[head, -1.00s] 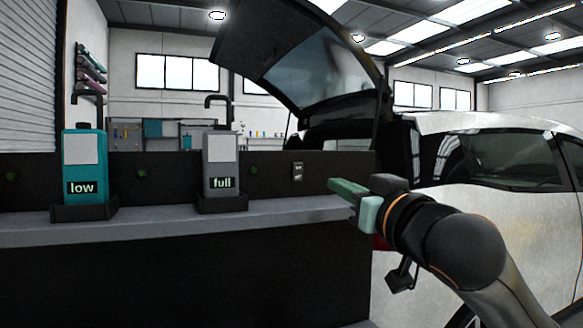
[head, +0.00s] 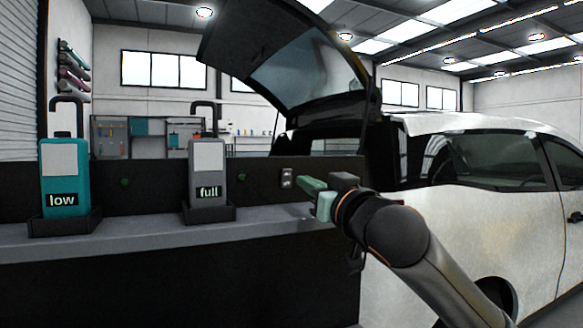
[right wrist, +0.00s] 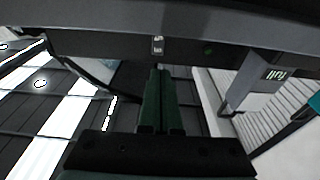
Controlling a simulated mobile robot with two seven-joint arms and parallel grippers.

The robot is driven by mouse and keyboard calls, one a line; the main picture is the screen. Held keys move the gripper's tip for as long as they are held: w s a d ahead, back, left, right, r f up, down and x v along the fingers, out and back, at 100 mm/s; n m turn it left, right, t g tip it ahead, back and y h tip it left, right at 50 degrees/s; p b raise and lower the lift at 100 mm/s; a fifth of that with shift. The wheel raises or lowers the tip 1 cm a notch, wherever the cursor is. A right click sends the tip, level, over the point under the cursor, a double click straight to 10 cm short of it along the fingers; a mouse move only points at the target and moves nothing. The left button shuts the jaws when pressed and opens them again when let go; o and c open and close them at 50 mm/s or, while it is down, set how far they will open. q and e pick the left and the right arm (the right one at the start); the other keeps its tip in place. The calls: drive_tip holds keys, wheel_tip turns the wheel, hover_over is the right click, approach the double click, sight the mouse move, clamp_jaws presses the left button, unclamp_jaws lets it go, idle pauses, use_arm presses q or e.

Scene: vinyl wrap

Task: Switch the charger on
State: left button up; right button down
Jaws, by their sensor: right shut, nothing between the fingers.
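The wall switch (head: 287,178) is a small dark plate with light marks on the black panel behind the shelf. It also shows in the right wrist view (right wrist: 158,45), just beyond the fingertips. The grey battery (head: 207,170) labelled "full" stands upright in a dark dock on the shelf, left of the switch. The teal battery (head: 64,178) labelled "low" stands in another dock further left. My right gripper (head: 304,183) is shut and empty, its green fingers pointing at the panel just right of the switch in the picture. Contact with the switch cannot be told. My left gripper is out of view.
The grey shelf (head: 140,237) runs along the panel and is clear between the docks.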

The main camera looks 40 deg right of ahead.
sight(285, 169)
drive_tip(key=p+x, duration=0.1)
drive_tip(key=x, duration=0.6)
drive_tip(key=shift+w+p, duration=0.3)
drive_tip(key=shift+r, duration=0.1)
drive_tip(key=shift+w+d+r+g+p, duration=0.1)
drive_tip(key=shift+w+r+g+p, duration=0.2)
drive_tip(key=shift+p, duration=0.8)
drive_tip(key=shift+f, duration=0.25)
